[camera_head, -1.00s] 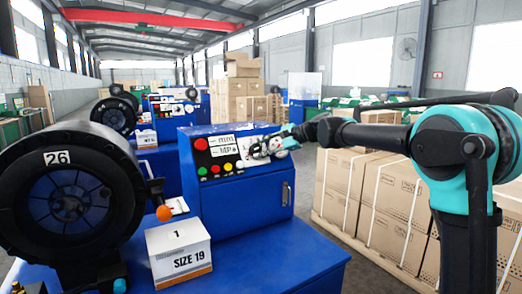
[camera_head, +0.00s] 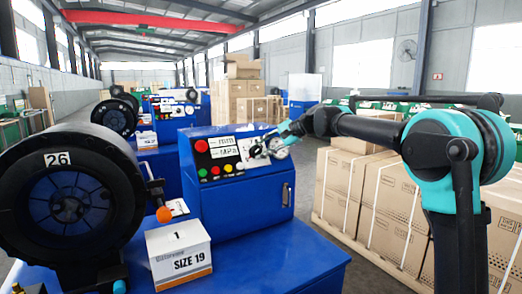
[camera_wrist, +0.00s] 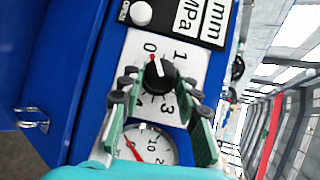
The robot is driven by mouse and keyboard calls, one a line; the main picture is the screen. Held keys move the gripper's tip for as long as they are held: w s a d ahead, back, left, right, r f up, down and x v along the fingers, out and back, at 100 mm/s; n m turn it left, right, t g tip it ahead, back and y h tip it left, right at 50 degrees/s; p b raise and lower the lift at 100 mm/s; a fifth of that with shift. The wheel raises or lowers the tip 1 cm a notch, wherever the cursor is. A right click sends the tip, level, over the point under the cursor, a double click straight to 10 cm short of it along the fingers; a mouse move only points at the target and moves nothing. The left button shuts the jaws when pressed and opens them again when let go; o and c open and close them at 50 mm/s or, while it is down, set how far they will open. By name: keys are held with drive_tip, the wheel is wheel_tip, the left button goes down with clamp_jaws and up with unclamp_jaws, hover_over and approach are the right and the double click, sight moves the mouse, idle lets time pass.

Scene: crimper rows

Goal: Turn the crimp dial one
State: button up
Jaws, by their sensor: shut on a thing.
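The crimp dial (camera_wrist: 157,78) is a round black knob with a white pointer, on a white plate marked 0, 1 and 3. Its pointer aims up, between 0 and 1 and closer to 0. My gripper (camera_wrist: 161,86) has its green-backed fingers on both sides of the knob and is shut on it. In the head view my gripper (camera_head: 262,148) is at the right of the blue control box's front panel (camera_head: 240,195), where it partly hides the dial.
A pressure gauge (camera_wrist: 150,146) sits beside the dial, close to my fingers. Coloured buttons (camera_head: 214,171) are left of it. A SIZE 19 box (camera_head: 180,255) and a black crimper head (camera_head: 70,190) stand at left. Strapped cartons (camera_head: 350,195) stand at right.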

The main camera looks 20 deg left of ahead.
drive_tip(key=o, duration=1.2)
drive_tip(key=shift+c, duration=0.2)
drive_tip(key=v, duration=1.2)
